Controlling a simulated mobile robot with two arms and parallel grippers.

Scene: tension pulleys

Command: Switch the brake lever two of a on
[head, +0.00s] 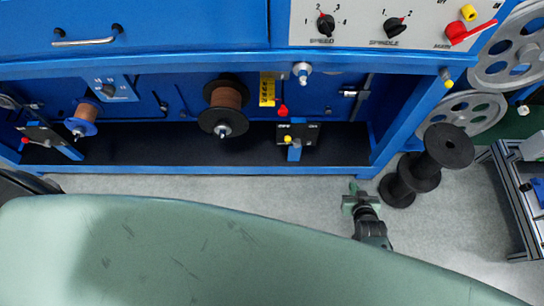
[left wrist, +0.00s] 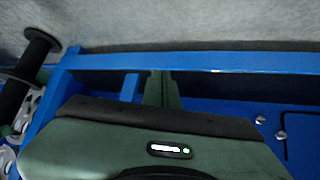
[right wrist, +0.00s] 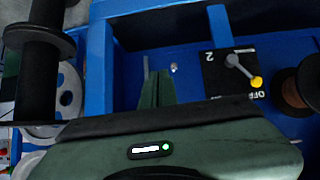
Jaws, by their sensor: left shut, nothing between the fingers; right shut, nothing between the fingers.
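The second brake lever (right wrist: 243,70) is a grey lever with a yellow knob on a black plate (right wrist: 215,72) marked 2, in the right wrist view. Its knob sits beside the word OFF. In the head view the black plate with the yellow knob (head: 288,139) is at the lower middle of the blue machine. My right gripper (head: 356,187) is in front of the machine, right of that plate and apart from it. Its fingers (right wrist: 157,75) are shut and empty. My left gripper shows only in the left wrist view, its fingers (left wrist: 162,75) shut and empty near a blue frame bar.
A stack of black spools (head: 422,170) stands on the floor right of my right gripper. A blue frame post (head: 395,120) and lower rail edge the machine. A copper-wound spool (head: 224,108) is left of the lever plate. Grey floor is clear before the machine.

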